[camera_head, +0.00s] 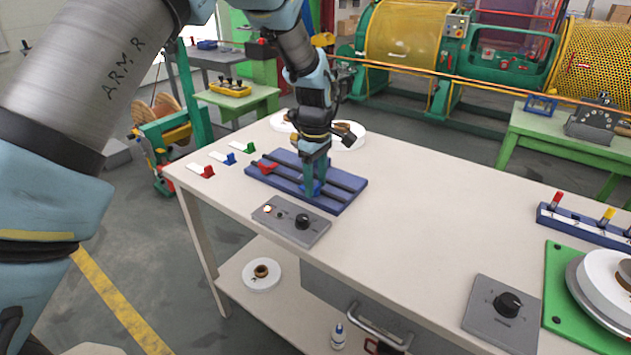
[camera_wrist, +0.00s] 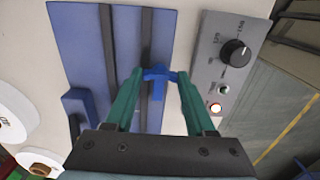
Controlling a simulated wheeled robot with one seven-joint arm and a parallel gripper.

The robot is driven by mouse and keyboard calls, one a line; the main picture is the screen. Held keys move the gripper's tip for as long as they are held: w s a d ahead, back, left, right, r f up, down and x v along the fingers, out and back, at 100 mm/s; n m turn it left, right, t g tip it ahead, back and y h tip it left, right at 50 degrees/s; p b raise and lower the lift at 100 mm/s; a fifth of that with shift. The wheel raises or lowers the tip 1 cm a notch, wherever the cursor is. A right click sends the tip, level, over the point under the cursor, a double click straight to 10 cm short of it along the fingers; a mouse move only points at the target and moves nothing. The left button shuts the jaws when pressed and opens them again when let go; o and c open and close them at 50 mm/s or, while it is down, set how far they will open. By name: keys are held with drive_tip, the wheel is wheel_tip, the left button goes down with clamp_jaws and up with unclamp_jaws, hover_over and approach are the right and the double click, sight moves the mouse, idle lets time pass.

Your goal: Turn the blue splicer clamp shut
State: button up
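The blue splicer clamp (camera_wrist: 157,76) sits on a rail of the blue splicer base (camera_wrist: 82,45). In the wrist view its crossbar lies between the two green fingertips of my gripper (camera_wrist: 160,76). The fingers stand apart, one at each end of the crossbar; whether they press on it or only surround it I cannot tell. In the head view my gripper (camera_head: 314,182) points down over the right part of the base (camera_head: 335,207), with the blue clamp (camera_head: 309,189) low between the fingers, partly hidden. A red clamp (camera_head: 266,167) sits at the base's left end.
A grey control panel (camera_head: 290,222) with a black knob stands just in front of the base. Red, blue and green tagged pieces (camera_head: 230,158) lie to the left. White spools (camera_head: 350,135) stand behind the gripper. The table's middle (camera_head: 420,200) is clear.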

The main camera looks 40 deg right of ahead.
clamp_jaws()
drive_tip(key=shift+m, duration=0.4)
drive_tip(key=m+b, duration=0.1)
drive_tip(key=m, duration=0.2)
drive_tip(key=shift+m, duration=0.4)
drive_tip(key=m+b, duration=0.1)
drive_tip(key=m, duration=0.3)
drive_tip(key=shift+m, duration=0.3)
drive_tip(key=m, duration=0.8)
drive_tip(key=shift+m, duration=0.3)
